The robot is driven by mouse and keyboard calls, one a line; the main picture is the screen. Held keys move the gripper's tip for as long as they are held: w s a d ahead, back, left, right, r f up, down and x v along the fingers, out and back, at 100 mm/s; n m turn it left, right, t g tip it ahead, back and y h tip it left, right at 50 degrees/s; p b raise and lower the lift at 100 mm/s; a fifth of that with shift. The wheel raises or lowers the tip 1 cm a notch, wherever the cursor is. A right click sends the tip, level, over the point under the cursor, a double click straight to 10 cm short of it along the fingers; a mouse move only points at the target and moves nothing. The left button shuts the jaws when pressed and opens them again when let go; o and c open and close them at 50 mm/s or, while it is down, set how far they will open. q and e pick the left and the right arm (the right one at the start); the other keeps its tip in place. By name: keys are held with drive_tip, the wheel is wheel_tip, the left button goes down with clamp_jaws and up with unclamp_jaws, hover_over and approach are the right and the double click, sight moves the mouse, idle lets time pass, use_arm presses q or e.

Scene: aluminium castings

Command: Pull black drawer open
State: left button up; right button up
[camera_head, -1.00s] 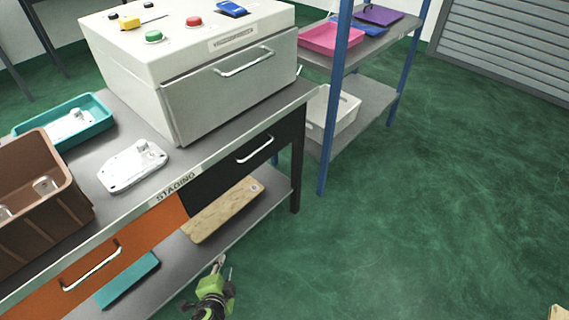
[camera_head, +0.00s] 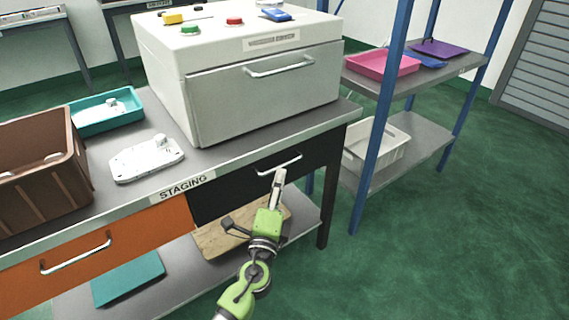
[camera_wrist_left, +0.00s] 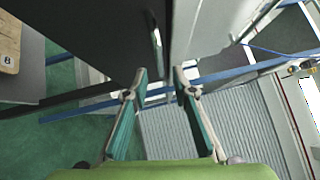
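The black drawer (camera_head: 222,198) is under the right part of the bench top, and its front looks flush with the bench. Its silver bar handle (camera_head: 278,164) is near the top of the front. My left gripper (camera_head: 279,176) is just in front of and below the handle in the head view. In the left wrist view, the fingers (camera_wrist_left: 159,76) are apart with nothing between them. The handle (camera_wrist_left: 154,38) shows ahead of the fingertips, seemingly short of them. Whether a fingertip touches it cannot be told. My right gripper is not in view.
The orange drawer (camera_head: 100,248) is left of the black one. A wooden board (camera_head: 222,238) and a teal board (camera_head: 128,279) lie on the lower shelf. A blue-post rack (camera_head: 372,130) stands to the right. The green floor in front is clear.

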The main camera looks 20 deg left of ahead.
sight(284, 164)
use_arm(q)
drive_tip(key=w, duration=0.6)
drive_tip(key=shift+w+a+r, duration=0.35)
drive_tip(key=shift+a+r, duration=0.05)
clamp_jaws()
